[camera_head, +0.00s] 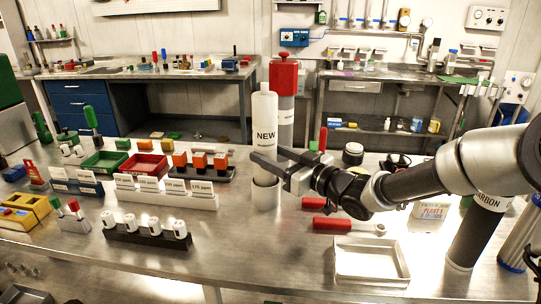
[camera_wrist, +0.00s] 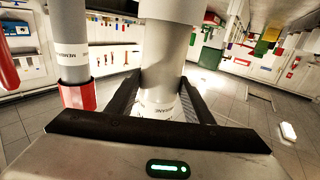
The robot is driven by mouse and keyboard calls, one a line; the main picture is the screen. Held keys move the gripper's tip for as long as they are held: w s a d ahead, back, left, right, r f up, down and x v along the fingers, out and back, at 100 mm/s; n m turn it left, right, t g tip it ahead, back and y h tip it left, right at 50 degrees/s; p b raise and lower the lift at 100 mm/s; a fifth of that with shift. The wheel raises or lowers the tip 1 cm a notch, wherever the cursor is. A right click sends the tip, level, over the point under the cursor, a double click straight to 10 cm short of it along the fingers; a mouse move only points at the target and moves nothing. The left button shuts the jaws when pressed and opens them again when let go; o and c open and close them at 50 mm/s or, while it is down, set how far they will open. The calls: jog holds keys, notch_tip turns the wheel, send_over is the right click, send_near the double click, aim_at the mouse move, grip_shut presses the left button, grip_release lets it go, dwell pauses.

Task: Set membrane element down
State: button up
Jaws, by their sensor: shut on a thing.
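The membrane element (camera_head: 264,122) is a white upright cylinder marked "NEW", with a narrower top. My gripper (camera_head: 270,166) reaches in from the right and is shut around its lower half. In the wrist view the element (camera_wrist: 165,60) stands between the two black fingers of my gripper (camera_wrist: 160,98), with printed text on it.
A grey housing with a red cap (camera_head: 284,76) stands close behind the element. Red-handled tools (camera_head: 345,225) and an empty metal tray (camera_head: 370,262) lie to the right. A labelled white rack (camera_head: 165,198) and a black rack (camera_head: 146,236) stand to the left.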

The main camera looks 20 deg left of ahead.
jog(key=shift+f, duration=0.15)
jog(key=o, duration=1.6)
jog(key=shift+r, duration=0.35)
jog(key=p+v, duration=0.3)
jog(key=v, duration=0.9)
jog(key=shift+f, duration=0.1)
